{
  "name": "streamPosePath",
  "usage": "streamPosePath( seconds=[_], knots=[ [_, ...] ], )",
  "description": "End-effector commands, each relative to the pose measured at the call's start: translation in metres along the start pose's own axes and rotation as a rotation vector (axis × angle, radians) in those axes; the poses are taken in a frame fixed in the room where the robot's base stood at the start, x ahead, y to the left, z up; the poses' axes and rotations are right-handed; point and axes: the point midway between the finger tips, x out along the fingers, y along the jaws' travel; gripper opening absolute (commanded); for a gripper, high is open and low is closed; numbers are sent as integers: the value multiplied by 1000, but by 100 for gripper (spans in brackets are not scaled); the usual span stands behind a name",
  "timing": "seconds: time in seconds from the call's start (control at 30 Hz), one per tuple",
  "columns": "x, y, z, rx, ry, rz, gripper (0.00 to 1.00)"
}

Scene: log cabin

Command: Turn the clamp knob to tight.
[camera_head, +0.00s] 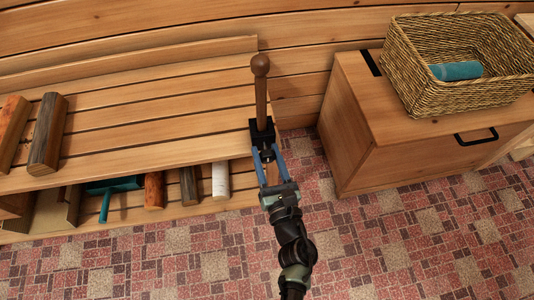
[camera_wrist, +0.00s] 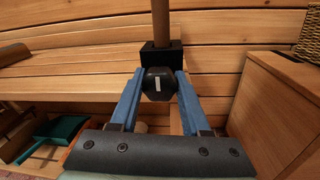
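The clamp knob (camera_wrist: 158,84) is a dark, rounded knob with a white line on its face; the line stands nearly upright. It sits on the front of a black clamp block (camera_wrist: 161,55) at the bench's right end, also seen in the head view (camera_head: 263,130). A brown wooden post rises from the block. My gripper (camera_wrist: 160,82) has its two blue fingers on either side of the knob. No clear gap shows between fingers and knob, but I cannot tell whether they press on it. In the head view, my gripper (camera_head: 267,153) reaches the block; the knob is hidden there.
A wooden cabinet (camera_head: 415,160) stands to the right, with a wicker basket (camera_head: 395,62) on top. Wood blocks (camera_head: 48,133) lie on the slatted bench (camera_head: 150,125). A teal dustpan (camera_head: 115,185) and other items are on the lower shelf. The patterned floor in front is clear.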

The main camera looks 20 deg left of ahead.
Motion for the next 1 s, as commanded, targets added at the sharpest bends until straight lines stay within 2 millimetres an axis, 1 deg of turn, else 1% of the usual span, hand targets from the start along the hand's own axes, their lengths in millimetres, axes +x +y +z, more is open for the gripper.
streamPosePath(
  seconds=[0.03, 0.13, 0.17, 0.37, 0.57, 0.77, 1.0],
  knots=[
    [0, 0, 0, 0, 0, 1, 20],
    [0, 0, 0, 0, 0, 1, 2],
    [0, 0, 0, 0, 0, 1, 0],
    [0, 0, 0, 7, -1, 2, 0],
    [0, 0, 0, 63, -6, 2, 0],
    [0, 0, -1, 192, -17, 2, 0],
    [-1, 0, -1, 412, -35, 5, 0]
  ],
)
